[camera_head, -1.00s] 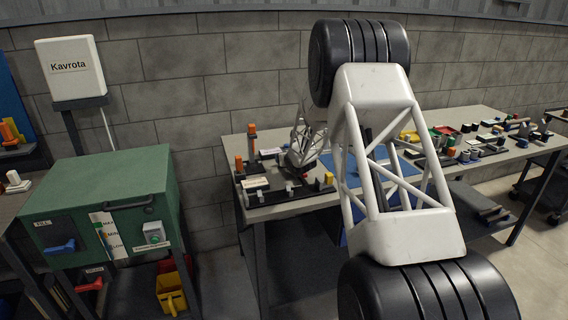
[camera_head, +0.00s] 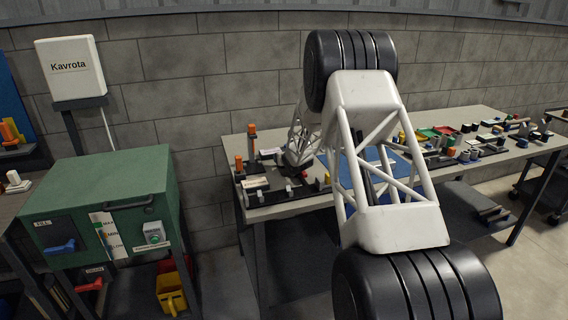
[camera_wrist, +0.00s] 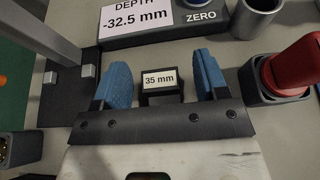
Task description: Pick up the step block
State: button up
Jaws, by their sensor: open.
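In the wrist view, a small black block labelled "35 mm" (camera_wrist: 161,84), which looks like the step block, sits between the two blue fingers of my gripper (camera_wrist: 162,68). The fingers are apart, one on each side, with a visible gap to the block on both sides. The block's lower part is hidden behind my gripper's dark front plate. In the head view, my gripper is over the left end of the workbench (camera_head: 320,202), too small to make out, and I cannot pick out the block there.
A depth gauge (camera_wrist: 160,36) reading "-32.5 mm" lies just beyond the block. A red part in a dark holder (camera_wrist: 270,90) stands close on the right, with a grey cup (camera_wrist: 254,18) behind it. A dark plate with a grey post (camera_wrist: 62,92) is on the left.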

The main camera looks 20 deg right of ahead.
jog(key=shift+x, duration=1.25)
jog(key=shift+c, duration=0.2)
jog(key=c, duration=1.2)
